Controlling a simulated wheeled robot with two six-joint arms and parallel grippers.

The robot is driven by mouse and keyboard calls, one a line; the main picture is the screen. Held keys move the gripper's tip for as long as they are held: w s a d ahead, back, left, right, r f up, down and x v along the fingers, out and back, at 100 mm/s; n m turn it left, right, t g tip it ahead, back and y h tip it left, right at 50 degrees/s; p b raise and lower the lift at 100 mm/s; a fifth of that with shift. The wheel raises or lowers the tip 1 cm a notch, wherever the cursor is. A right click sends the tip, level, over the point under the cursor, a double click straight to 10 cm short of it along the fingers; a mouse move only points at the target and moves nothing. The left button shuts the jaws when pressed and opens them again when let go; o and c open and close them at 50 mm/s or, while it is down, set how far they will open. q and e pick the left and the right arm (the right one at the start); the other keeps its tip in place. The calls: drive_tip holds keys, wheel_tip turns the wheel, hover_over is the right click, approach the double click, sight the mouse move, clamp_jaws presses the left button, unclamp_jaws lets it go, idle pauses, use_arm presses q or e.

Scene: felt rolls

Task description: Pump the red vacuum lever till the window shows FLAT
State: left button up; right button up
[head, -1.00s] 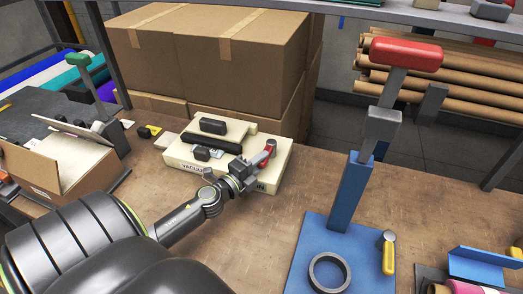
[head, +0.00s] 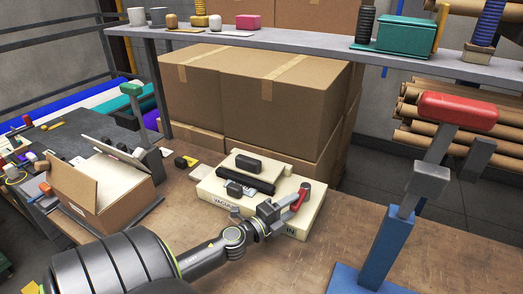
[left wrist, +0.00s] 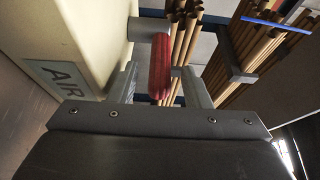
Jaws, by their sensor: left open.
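The cream vacuum machine (head: 213,188) sits on the workbench, with dark parts on top. Its red lever (head: 302,195) is at its right side, tilted, with a grey pivot end. My left gripper (head: 288,208) is at the lever, coming from the lower left. In the left wrist view, the red lever (left wrist: 160,68) stands between the two spread fingers (left wrist: 158,86), with gaps on both sides. A small pale patch on top may be the window; no wording is legible. My right gripper is not in view.
An open cardboard box (head: 92,190) stands left of the machine. Large cartons (head: 235,95) stand behind it under a shelf (head: 300,43). A blue-based press with a big red handle (head: 458,110) stands to the right. The bench between machine and press is clear.

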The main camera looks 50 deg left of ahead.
use_arm(q)
drive_tip(key=s+b, duration=0.2)
drive_tip(key=s, duration=0.1)
drive_tip(key=s+b, duration=0.3)
drive_tip(key=s, duration=0.1)
drive_tip(key=s+b, duration=0.2)
drive_tip(key=s, duration=0.1)
drive_tip(key=shift+s+f, duration=0.25)
drive_tip(key=shift+f, duration=0.05)
drive_tip(key=s, duration=0.2)
drive_tip(key=s+b, duration=0.1)
drive_tip(key=s, duration=0.1)
drive_tip(key=shift+s+a+r, duration=0.1)
drive_tip(key=shift+a+r, duration=0.1)
drive_tip(key=shift+s+r, duration=0.1)
drive_tip(key=shift+s, duration=0.55)
